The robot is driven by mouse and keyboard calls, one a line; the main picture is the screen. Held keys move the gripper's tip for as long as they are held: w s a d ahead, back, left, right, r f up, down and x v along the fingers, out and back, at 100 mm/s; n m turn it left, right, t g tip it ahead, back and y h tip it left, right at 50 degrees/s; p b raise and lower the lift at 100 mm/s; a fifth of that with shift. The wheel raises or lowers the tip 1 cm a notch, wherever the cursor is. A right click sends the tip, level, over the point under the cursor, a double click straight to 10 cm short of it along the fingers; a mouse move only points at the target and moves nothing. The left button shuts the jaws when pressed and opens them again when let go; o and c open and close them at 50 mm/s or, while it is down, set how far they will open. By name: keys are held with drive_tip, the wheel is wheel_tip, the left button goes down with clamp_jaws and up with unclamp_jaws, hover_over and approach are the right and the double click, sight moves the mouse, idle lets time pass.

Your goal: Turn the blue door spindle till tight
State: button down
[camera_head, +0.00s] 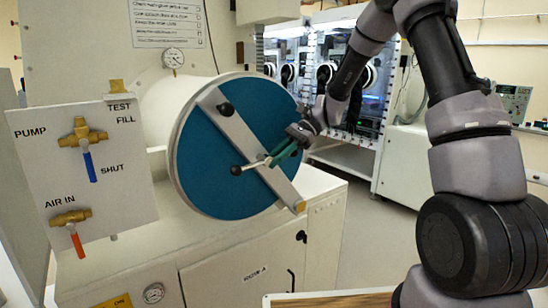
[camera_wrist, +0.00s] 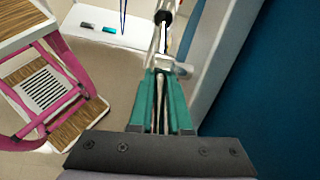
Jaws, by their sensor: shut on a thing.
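The round blue door (camera_head: 222,150) closes the front of a white cylinder in the head view. A metal bar (camera_head: 245,138) crosses it at a slant. The spindle (camera_head: 262,160) sits at the bar's middle, with a thin handle ending in a black knob (camera_head: 236,170). My gripper (camera_head: 272,160) reaches in from the right, its green fingers at the spindle handle. In the wrist view, the green fingers (camera_wrist: 162,105) are shut on the thin metal handle (camera_wrist: 160,55), and a black knob (camera_wrist: 163,17) shows beyond. The blue door (camera_wrist: 285,80) fills the right side there.
A valve panel (camera_head: 85,170) with a blue lever (camera_head: 90,167) and a red lever (camera_head: 77,241) stands left of the door. A white cabinet (camera_head: 240,260) lies below. A pink-framed step stool (camera_wrist: 60,50) shows in the wrist view.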

drive_tip(key=g+y, duration=0.1)
drive_tip(key=f+g+y, duration=0.1)
drive_tip(key=y, duration=0.2)
drive_tip(key=shift+f+m+g+y, duration=0.25)
drive_tip(key=shift+m+g+y, duration=0.05)
drive_tip(key=shift+g+y, duration=0.1)
drive_tip(key=shift+s+a+f+g+y, duration=0.2)
drive_tip(key=shift+g+y, duration=0.35)
drive_tip(key=shift+y, duration=0.45)
drive_tip(key=shift+s+a+f+g+y, duration=0.15)
drive_tip(key=shift+g+y, duration=0.4)
drive_tip(key=shift+y, duration=0.45)
drive_tip(key=c, duration=0.9)
unclamp_jaws()
drive_tip(key=shift+o, duration=0.2)
drive_tip(key=shift+w, duration=0.1)
drive_tip(key=v, duration=1)
drive_tip(key=shift+d+f, duration=0.25)
drive_tip(key=shift+f, duration=0.1)
